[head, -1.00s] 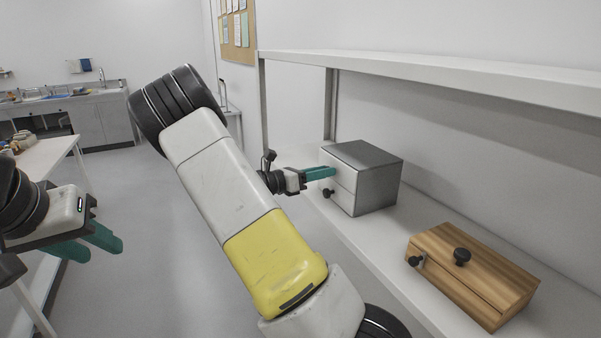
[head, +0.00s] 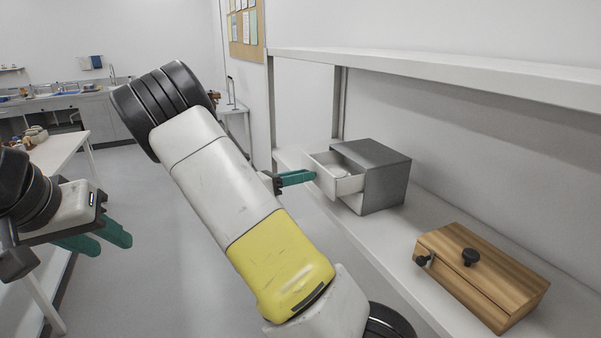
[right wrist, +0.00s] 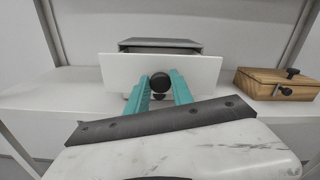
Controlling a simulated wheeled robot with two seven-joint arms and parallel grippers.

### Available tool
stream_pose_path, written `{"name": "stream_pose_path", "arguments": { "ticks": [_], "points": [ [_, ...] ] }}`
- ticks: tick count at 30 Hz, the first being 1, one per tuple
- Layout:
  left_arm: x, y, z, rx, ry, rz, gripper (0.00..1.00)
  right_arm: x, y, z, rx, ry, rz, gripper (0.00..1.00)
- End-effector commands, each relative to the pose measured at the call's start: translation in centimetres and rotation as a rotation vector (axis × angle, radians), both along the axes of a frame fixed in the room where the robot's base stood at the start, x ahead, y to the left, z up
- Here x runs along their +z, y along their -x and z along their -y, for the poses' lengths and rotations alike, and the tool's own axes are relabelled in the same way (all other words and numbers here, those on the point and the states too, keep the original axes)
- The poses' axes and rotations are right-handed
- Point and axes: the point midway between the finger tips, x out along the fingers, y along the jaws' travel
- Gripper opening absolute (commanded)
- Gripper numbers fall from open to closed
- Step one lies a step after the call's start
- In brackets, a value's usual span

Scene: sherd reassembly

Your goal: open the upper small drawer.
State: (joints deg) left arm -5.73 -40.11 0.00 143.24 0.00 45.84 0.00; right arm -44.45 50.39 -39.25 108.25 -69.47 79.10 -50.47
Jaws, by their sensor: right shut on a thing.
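The grey drawer cabinet (head: 385,178) stands on the shelf in the head view. Its upper small drawer (head: 338,182) is pulled partly out, and something pale lies inside. In the right wrist view the white drawer front (right wrist: 118,72) faces me, with the dark round knob (right wrist: 160,82) between the teal fingers. My right gripper (head: 312,175) is shut on this knob; it also shows in the right wrist view (right wrist: 160,88). The lower knob is mostly hidden below the drawer front. My left gripper (head: 100,240) hangs at the left, fingers apart and empty.
A wooden box (head: 485,275) with dark knobs sits nearer on the same shelf (head: 395,275). An upper shelf board (head: 450,75) runs above the cabinet. A white table (head: 58,152) is at the left. The floor between is free.

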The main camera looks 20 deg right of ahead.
Motion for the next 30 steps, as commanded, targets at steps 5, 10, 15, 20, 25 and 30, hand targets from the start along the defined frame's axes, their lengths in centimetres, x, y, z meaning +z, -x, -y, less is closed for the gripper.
{"name": "stream_pose_path", "arguments": {
  "ticks": [5,10,15,20,25,30],
  "points": [
    [0.0,0.0,0.0,0.0,0.0,0.0,0.36,0.0,0.1,-1.7,0.003,-0.002,-0.001,0.0],
    [0.0,0.0,0.0,0.0,0.0,0.0,0.36,0.0,0.1,-1.7,0.002,-0.001,-0.001,0.0],
    [0.0,0.0,0.0,0.0,0.0,0.0,0.36,0.0,0.1,-1.7,0.002,-0.001,-0.001,0.4],
    [0.0,0.0,0.0,0.0,0.0,0.0,0.36,0.0,0.1,-1.7,0.001,-0.001,0.0,0.5],
    [0.0,0.0,0.0,0.0,0.0,0.0,0.36,0.0,0.1,-1.7,0.0,0.0,0.0,0.5],
    [0.0,0.0,0.0,0.0,0.0,0.0,0.36,0.0,0.2,-2.9,0.002,-0.001,0.001,0.5]
  ]
}}
